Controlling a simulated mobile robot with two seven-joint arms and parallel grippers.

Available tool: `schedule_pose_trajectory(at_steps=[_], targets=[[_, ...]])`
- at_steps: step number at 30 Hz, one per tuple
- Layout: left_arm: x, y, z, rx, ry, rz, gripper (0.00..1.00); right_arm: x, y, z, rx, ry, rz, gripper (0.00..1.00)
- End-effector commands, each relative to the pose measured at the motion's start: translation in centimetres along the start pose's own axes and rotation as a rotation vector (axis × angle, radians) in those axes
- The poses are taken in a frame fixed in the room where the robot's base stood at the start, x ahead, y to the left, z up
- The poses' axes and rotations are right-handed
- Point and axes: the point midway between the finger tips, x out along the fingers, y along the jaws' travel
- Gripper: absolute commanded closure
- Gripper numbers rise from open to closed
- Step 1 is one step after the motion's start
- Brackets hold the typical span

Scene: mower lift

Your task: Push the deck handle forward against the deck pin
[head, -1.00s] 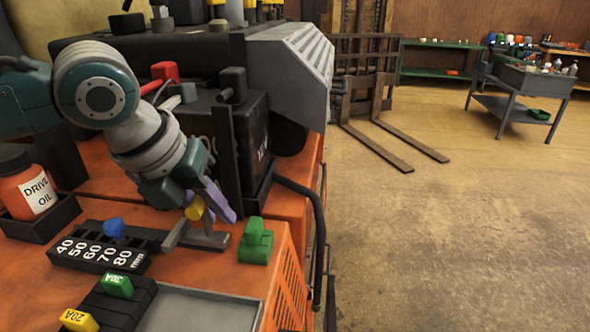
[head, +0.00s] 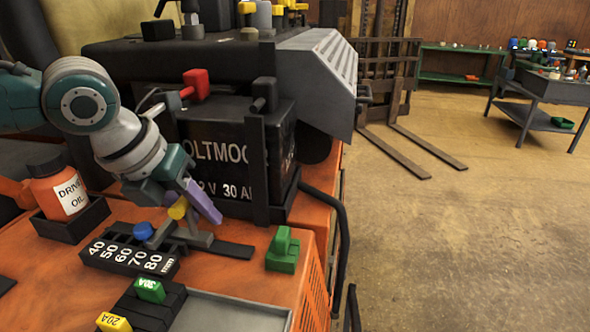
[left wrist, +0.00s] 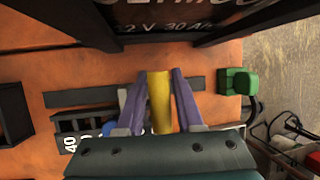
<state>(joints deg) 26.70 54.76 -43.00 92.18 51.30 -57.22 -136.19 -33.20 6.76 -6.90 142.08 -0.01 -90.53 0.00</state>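The deck handle is a grey lever with a yellow grip (head: 178,208), standing at the slotted dark strip beside the height scale (head: 128,258). The blue deck pin (head: 143,230) stands at the scale, just left of the lever. The lever's grey lower part comes close to the pin; I cannot tell whether they touch. My left gripper (head: 192,199) has its purple fingers on either side of the yellow grip. The pin (left wrist: 109,128) is partly hidden there. My right gripper is not in view.
A black battery (head: 225,150) with a red terminal (head: 196,83) stands behind the gripper. A green knob (head: 283,250) is to the right. An oil bottle (head: 62,190) stands at the left, and coloured fuses (head: 150,290) sit in front. Open floor lies right.

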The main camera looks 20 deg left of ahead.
Motion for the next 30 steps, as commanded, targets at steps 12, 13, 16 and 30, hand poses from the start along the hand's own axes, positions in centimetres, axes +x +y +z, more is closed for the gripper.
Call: schedule_pose_trajectory(at_steps=[12, 13, 16, 30], targets=[[-0.1, -0.1, 0.0, 0.003, 0.0, 0.0, 0.45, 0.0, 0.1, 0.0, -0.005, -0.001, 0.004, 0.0], [-0.2, 0.0, 0.0, 0.003, -0.001, 0.0, 0.45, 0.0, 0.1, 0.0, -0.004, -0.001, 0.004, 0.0], [-1.1, 0.0, 0.1, 0.005, -0.002, 0.0, 0.45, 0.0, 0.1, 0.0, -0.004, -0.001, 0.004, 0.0], [-9.2, 0.1, 0.0, 0.002, -0.002, 0.001, 0.45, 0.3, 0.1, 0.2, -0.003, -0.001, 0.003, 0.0]])
